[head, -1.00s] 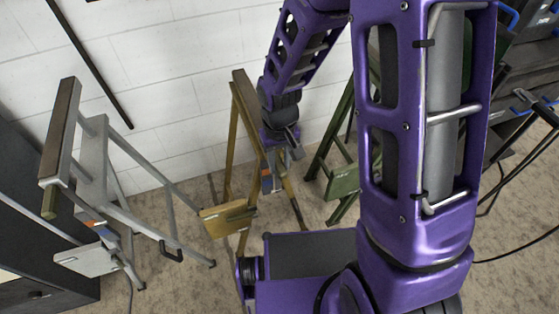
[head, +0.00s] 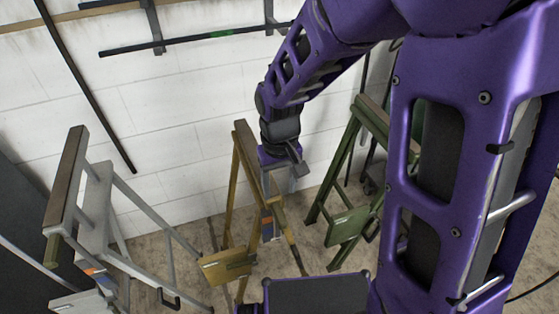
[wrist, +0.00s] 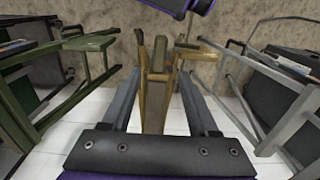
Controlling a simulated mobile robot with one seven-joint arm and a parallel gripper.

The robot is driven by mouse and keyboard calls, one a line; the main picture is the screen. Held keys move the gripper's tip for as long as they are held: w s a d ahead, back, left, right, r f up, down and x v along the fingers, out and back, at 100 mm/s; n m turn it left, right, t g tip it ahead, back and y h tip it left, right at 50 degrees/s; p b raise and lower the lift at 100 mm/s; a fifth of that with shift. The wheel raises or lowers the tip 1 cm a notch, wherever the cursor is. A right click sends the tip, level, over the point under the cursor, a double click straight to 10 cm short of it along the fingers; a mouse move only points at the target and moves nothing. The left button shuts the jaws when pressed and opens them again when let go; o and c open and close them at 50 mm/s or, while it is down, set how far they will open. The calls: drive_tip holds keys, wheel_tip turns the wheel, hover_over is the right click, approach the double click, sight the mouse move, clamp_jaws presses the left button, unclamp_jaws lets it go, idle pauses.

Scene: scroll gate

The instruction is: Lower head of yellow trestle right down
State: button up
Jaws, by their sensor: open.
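The yellow trestle (head: 242,137) stands upright near the wall in the head view, its narrow wooden head sloping toward me. A yellow plate (head: 226,266) sits low on its left side. My gripper (head: 284,183) points down at the near right end of the head and partly hides it. In the wrist view the yellow trestle (wrist: 157,88) shows between the two spread fingers of my gripper (wrist: 158,76). The fingers are open, with gaps beside the yellow wood. I cannot tell whether either finger touches it.
A grey trestle (head: 95,198) with a brown head stands left, and a green trestle (head: 345,165) stands close on the right. A white wall (head: 185,100) with a dark rail is behind. Bare floor (head: 205,232) shows between the grey and yellow trestles.

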wheel_tip(320, 180, up, 7)
drive_tip(key=p, duration=0.1)
drive_tip(key=shift+f, duration=0.1)
idle(0.5)
